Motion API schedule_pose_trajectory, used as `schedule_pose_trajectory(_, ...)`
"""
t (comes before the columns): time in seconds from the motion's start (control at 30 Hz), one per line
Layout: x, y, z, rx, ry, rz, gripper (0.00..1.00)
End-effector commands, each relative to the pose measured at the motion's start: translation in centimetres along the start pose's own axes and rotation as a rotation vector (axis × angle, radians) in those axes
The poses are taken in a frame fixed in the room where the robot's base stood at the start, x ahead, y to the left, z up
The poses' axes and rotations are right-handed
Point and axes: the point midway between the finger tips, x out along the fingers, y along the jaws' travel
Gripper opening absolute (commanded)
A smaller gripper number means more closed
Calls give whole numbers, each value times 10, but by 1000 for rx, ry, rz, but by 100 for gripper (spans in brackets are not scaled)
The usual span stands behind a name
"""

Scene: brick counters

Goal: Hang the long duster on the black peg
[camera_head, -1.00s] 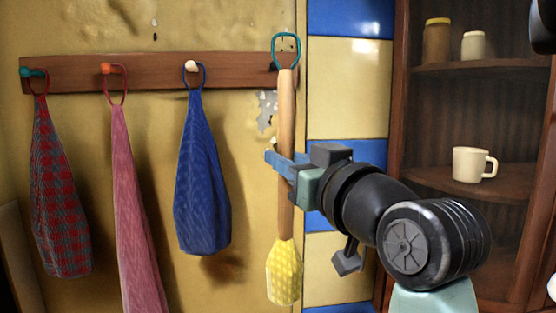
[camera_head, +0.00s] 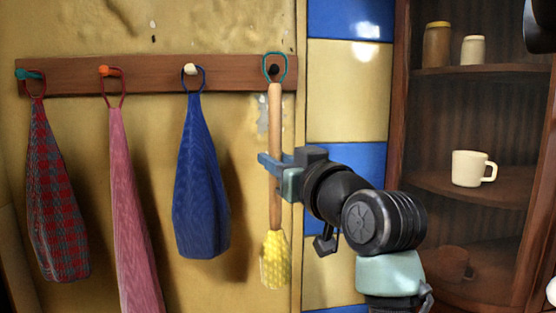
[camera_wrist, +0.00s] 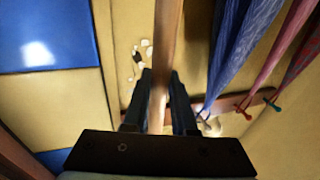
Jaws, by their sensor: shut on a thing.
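The long duster (camera_head: 275,115) has a wooden handle, a teal loop (camera_head: 264,66) at its top and a yellow spotted head at its bottom. It hangs upright in my gripper (camera_head: 272,163), which is shut on the handle. The black peg (camera_head: 274,69) is at the right end of the wooden rail and shows inside the loop in the head view. Whether the loop is around the peg or only in front of it, I cannot tell. In the wrist view the handle (camera_wrist: 166,45) runs between my two fingers; the loop and black peg cannot be made out there.
The rail (camera_head: 150,76) also has a teal, an orange and a white peg, holding a checked cloth (camera_head: 55,190), a pink cloth (camera_head: 130,200) and a blue cloth (camera_head: 202,180). A shelf cabinet with a cream mug (camera_head: 468,168) and jars stands at the right.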

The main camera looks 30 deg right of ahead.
Motion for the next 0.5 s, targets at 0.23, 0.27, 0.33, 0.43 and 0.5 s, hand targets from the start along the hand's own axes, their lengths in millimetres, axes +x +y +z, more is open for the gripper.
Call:
schedule_pose_trajectory(0.23,14,5,0,0,1,0,0)
schedule_pose_trajectory(0.27,16,5,0,0,2,0,0)
schedule_pose_trajectory(0.33,20,7,1,0,1,0,0)
schedule_pose_trajectory(0.43,26,9,2,0,1,1,0)
schedule_pose_trajectory(0.5,28,9,6,1,1,0,0)
